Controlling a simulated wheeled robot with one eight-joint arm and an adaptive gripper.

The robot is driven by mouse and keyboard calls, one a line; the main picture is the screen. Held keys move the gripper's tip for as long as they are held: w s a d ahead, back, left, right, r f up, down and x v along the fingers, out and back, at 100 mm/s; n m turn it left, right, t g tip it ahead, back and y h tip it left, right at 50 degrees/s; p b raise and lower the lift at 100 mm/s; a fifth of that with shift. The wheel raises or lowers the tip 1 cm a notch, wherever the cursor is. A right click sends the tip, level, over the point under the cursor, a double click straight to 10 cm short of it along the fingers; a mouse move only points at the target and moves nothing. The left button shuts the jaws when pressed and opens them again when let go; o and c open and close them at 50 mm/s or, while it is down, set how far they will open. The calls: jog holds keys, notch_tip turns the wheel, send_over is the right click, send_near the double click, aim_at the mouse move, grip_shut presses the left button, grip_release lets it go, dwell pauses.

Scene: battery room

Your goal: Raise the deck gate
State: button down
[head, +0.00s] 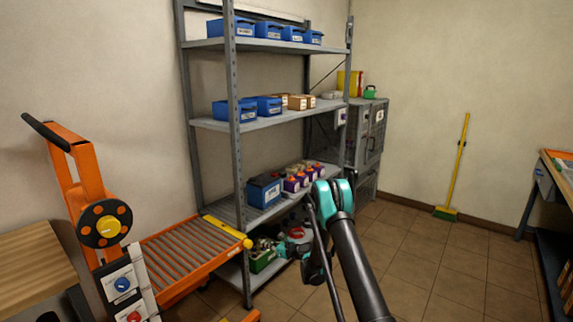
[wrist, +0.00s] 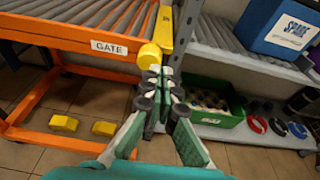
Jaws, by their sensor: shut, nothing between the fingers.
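The deck gate is a yellow bar (head: 225,230) lying along the end of the orange roller deck (head: 185,252). A round yellow knob (head: 248,243) sits at its near end. In the wrist view the bar (wrist: 168,28) runs away from me and the knob (wrist: 150,58) is just beyond my fingertips. A white "GATE" label (wrist: 109,48) is on the orange frame to its left. My gripper (wrist: 160,76) is shut and empty, its tips overlapping the knob's lower edge in the picture; I cannot tell whether they touch. In the head view my gripper (head: 284,247) is right of the knob.
A grey shelf rack stands beside the deck, with a blue "SPARE" battery (wrist: 280,27) on its middle shelf (head: 228,208). A green crate (wrist: 208,105) and colored clamps (wrist: 278,126) are on the lower shelf. Two yellow blocks (wrist: 64,123) are below the deck.

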aim_at(250, 241)
jog(key=r+x, duration=0.1)
jog(key=x, duration=0.5)
jog(key=shift+w+a+r, duration=0.15)
jog(key=shift+w+a, duration=0.2)
jog(key=shift+a, duration=0.1)
jog(key=shift+s, duration=0.1)
dwell(0.5)
jog(key=shift+s+a, duration=0.5)
jog(key=shift+s, duration=0.05)
jog(key=shift+s+a, duration=0.45)
jog(key=shift+s, duration=0.15)
dwell(0.5)
jog(key=shift+s+r, duration=0.1)
jog(key=shift+r, duration=0.1)
jog(key=shift+f+v, duration=0.2)
jog(key=shift+v, duration=0.75)
jog(key=shift+f+v, duration=0.25)
jog(key=shift+v, duration=0.7)
jog(key=shift+f+v, duration=0.2)
jog(key=shift+v, duration=0.75)
jog(key=shift+s+d, duration=0.1)
